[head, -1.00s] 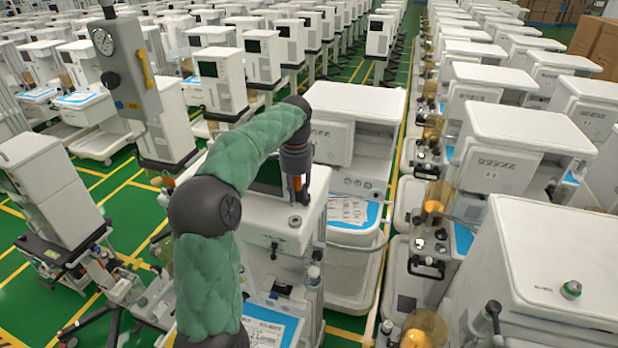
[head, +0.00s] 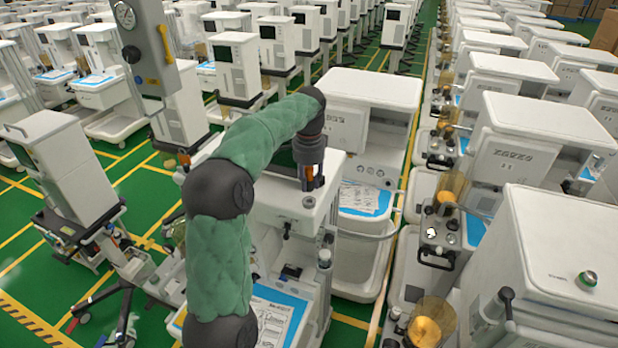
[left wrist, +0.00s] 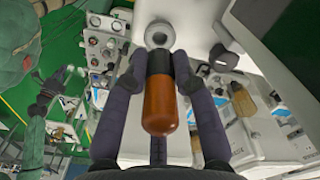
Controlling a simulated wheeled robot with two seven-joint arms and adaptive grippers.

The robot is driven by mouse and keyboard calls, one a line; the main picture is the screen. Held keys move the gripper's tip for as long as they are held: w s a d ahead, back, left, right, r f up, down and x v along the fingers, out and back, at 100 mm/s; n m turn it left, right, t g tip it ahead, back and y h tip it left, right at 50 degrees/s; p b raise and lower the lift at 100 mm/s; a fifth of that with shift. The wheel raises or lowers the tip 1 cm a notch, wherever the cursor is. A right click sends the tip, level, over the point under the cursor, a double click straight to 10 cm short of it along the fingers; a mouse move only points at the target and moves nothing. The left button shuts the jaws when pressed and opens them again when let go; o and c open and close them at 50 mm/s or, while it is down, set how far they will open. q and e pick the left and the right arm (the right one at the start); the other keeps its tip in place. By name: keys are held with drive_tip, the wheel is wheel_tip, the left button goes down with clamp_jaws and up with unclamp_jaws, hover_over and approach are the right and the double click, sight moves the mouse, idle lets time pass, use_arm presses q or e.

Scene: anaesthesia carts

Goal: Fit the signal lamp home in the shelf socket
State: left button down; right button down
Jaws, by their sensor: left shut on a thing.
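The signal lamp (left wrist: 160,104) has a rounded amber body and a black base. My left gripper (left wrist: 159,68) is shut on it, a finger on each side. The lamp's black end points towards the grey ring of the shelf socket (left wrist: 160,36), which shows clear of the lamp in the left wrist view. In the head view the socket (head: 308,202) sits on the white cart top, and my left gripper (head: 312,184) is just above and behind it. Only a little of the lamp's amber (head: 308,173) shows between the fingers. My right gripper is not in view.
A grey panel with a gauge (head: 125,15) stands at the left. Another white cart (head: 370,88) stands close behind my left gripper. Rows of carts fill the background. Green floor shows at the lower left.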

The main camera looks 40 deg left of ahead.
sight(309, 178)
use_arm(q)
drive_tip(key=shift+w+f+b, duration=0.1)
drive_tip(key=shift+f+b, duration=0.3)
drive_tip(key=shift+f, duration=0.85)
drive_tip(key=shift+p, duration=0.45)
idle(1.1)
drive_tip(key=shift+f+b, duration=0.65)
drive_tip(key=shift+f, duration=0.45)
drive_tip(key=c, duration=0.9)
unclamp_jaws()
drive_tip(key=shift+r, duration=0.15)
wheel_tip(309, 178, up, 10)
drive_tip(key=shift+r, duration=0.85)
